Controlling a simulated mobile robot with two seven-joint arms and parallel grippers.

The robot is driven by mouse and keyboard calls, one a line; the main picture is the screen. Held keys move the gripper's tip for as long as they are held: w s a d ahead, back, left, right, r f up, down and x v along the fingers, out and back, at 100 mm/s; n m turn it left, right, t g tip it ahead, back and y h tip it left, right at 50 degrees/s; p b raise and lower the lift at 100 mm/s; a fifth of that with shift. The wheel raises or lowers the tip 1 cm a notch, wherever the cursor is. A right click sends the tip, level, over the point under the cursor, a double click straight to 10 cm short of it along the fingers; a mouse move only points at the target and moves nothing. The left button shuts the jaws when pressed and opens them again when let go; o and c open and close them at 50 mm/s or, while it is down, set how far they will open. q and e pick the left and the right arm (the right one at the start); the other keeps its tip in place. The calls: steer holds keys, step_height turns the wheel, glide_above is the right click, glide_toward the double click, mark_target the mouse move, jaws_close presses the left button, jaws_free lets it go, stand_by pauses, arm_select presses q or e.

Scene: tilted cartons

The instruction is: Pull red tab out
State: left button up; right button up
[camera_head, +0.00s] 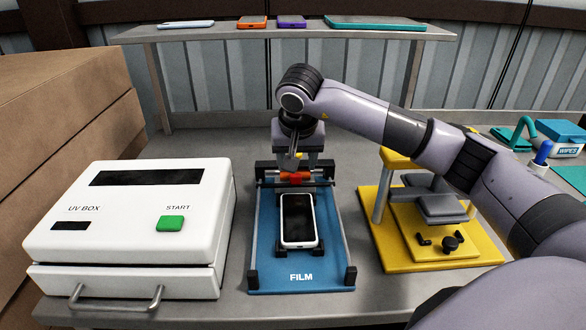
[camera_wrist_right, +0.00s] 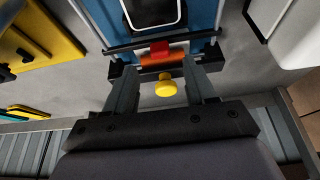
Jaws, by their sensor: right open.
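The red tab (camera_head: 296,180) sits at the far end of the blue film tray (camera_head: 268,262), just beyond the phone (camera_head: 298,221). In the right wrist view the red tab (camera_wrist_right: 159,47) adjoins an orange piece (camera_wrist_right: 163,60), with a yellow knob (camera_wrist_right: 165,86) on the gripper's side. My right gripper (camera_head: 297,168) is over the far end of the tray, fingers pointing down. In the wrist view its open fingers (camera_wrist_right: 160,70) stand either side of the yellow knob, apart from it. My left gripper is not in view.
A white UV box (camera_head: 130,190) with a green start button (camera_head: 170,223) stands left of the tray. A yellow press (camera_head: 385,235) stands to the right. A raised shelf (camera_head: 290,36) at the back holds several phones or cases.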

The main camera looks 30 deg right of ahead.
mark_target(296, 175)
steer(key=shift+x, duration=2.7)
steer(key=shift+s, duration=0.1)
jaws_close()
